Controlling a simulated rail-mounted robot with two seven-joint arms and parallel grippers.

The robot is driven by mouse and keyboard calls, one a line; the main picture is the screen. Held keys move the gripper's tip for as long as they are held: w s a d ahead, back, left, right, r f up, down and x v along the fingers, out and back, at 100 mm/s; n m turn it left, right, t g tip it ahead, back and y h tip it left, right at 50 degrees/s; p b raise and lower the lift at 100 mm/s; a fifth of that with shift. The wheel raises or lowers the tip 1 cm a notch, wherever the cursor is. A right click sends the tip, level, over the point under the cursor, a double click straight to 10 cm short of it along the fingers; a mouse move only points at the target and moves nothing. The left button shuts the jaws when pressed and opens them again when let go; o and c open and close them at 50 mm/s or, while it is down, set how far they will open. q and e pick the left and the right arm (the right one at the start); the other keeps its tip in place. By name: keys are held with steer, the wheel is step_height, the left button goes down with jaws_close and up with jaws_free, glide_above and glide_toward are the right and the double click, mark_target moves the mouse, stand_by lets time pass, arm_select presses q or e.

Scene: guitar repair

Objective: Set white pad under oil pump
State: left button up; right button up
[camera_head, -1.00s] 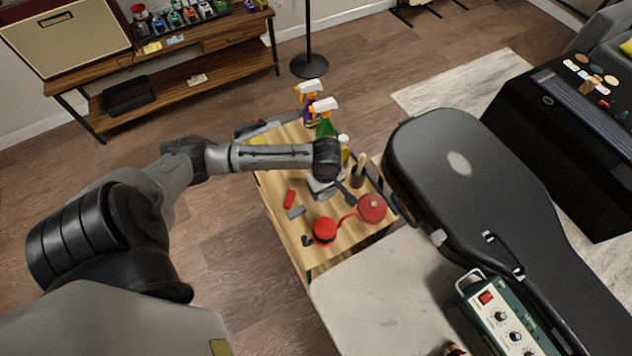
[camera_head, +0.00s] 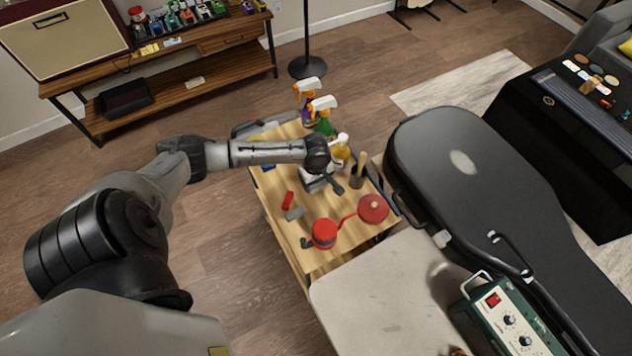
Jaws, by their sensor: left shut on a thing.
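My left gripper (camera_head: 325,183) points down over the middle of the wooden cart top (camera_head: 272,195). It is shut on a pale thing mostly hidden beneath the wrist; I cannot tell for sure that this is the white pad. Near the cart's front edge stands a red round can with a dark band (camera_head: 324,234). A red spout or arm runs from it towards a round red can with a small knob (camera_head: 373,208). I cannot tell which red part is the oil pump. Both are in front of my left gripper, apart from it. My right gripper is out of view.
Spray bottles (camera_head: 322,115), a yellow bottle (camera_head: 341,151) and a dark brush cup (camera_head: 357,176) stand behind and right of the gripper. A small red piece (camera_head: 288,200) and grey piece (camera_head: 294,214) lie left. A pale table (camera_head: 385,290) and black guitar case (camera_head: 470,160) border the cart.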

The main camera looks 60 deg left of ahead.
arm_select(q)
steer(key=shift+f, duration=0.25)
steer(key=o, duration=0.9)
steer(key=shift+r, duration=0.15)
step_height(320, 180, up, 11)
steer(key=p, duration=0.2)
steer(key=shift+p, duration=0.4)
steer(key=shift+r, duration=0.5)
steer(key=shift+c, duration=0.6)
